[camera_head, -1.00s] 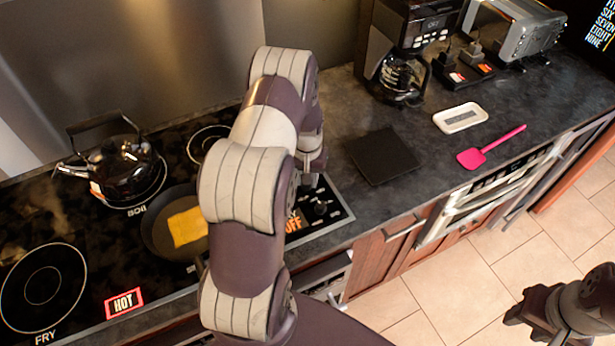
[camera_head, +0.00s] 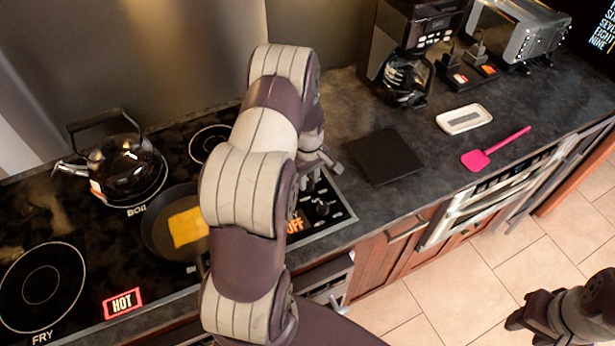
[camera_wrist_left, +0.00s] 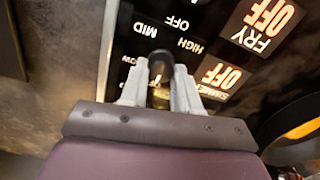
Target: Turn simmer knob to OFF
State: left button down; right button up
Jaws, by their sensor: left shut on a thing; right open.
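My left gripper (camera_head: 322,162) is over the stove's control panel (camera_head: 338,212), partly hidden behind my left arm. In the left wrist view its two fingers (camera_wrist_left: 160,72) are shut on a dark knob (camera_wrist_left: 159,62). Words around that knob read OFF, HIGH, MID and part of LOW. A lit display (camera_wrist_left: 221,77) beside it reads OFF, with a label partly covered by the finger that looks like SIMMER. A second lit display (camera_wrist_left: 268,18) reads FRY OFF. Another knob (camera_head: 322,208) shows nearer the front of the panel. My right gripper (camera_head: 515,319) is empty and open, over the floor.
A pan (camera_head: 160,245) with yellow food sits on the cooktop, behind a lit HOT sign (camera_head: 123,303). A kettle (camera_head: 122,165) stands on the BOIL burner. A dark square mat (camera_head: 385,156), a white dish (camera_head: 464,118) and a pink spatula (camera_head: 478,159) lie on the counter.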

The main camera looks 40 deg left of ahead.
aim_at(308, 181)
pick_arm(q)
jog(key=shift+w+r+n, duration=0.1)
jog(key=shift+r+n, duration=0.05)
jog(key=shift+n, duration=0.45)
jog(key=c, duration=1)
grip_release()
jog(key=shift+o, duration=0.9)
jog(key=shift+d, duration=0.2)
notch_tip(308, 181, up, 13)
jog(key=b, duration=0.2)
jog(key=shift+b, duration=0.4)
